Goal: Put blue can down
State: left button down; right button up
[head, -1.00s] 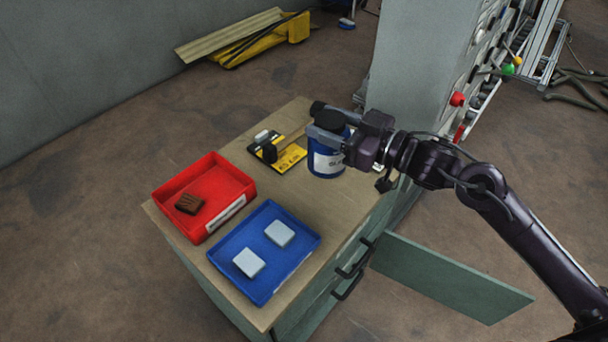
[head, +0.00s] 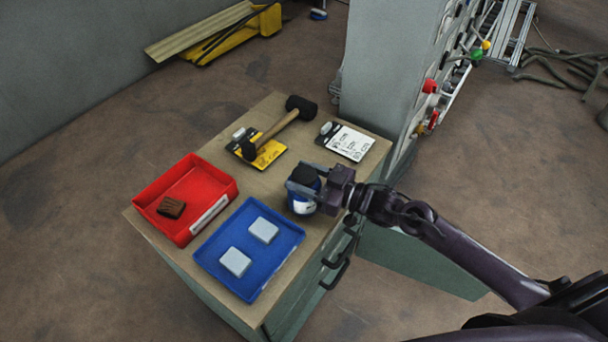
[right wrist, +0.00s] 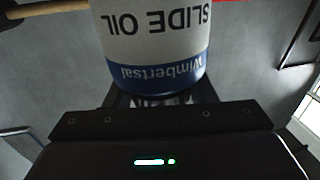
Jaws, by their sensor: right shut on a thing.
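The blue can (head: 301,206), with a white label and dark top, is at the right edge of the wooden tabletop (head: 340,182), beside the blue tray. My right gripper (head: 305,184) is shut on it, its fingers around the upper part. In the right wrist view the can (right wrist: 155,40) fills the top middle, its "SLIDE OIL" label upside down in the picture. I cannot tell whether its base touches the tabletop. My left gripper is not in view.
A blue tray (head: 208,257) holds two pale blocks, and a red tray (head: 150,190) holds a brown block. A mallet (head: 280,127) lies across a yellow card (head: 268,155) at the back. A white card (head: 349,143) lies at the back right. A grey cabinet (head: 385,70) stands behind.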

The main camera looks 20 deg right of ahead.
jog(key=o, duration=1.5)
jog(key=shift+f, duration=0.1)
jog(key=shift+r, duration=0.25)
jog(key=b+v, duration=0.1)
jog(key=v, duration=1.1)
jog(key=shift+f, duration=0.1)
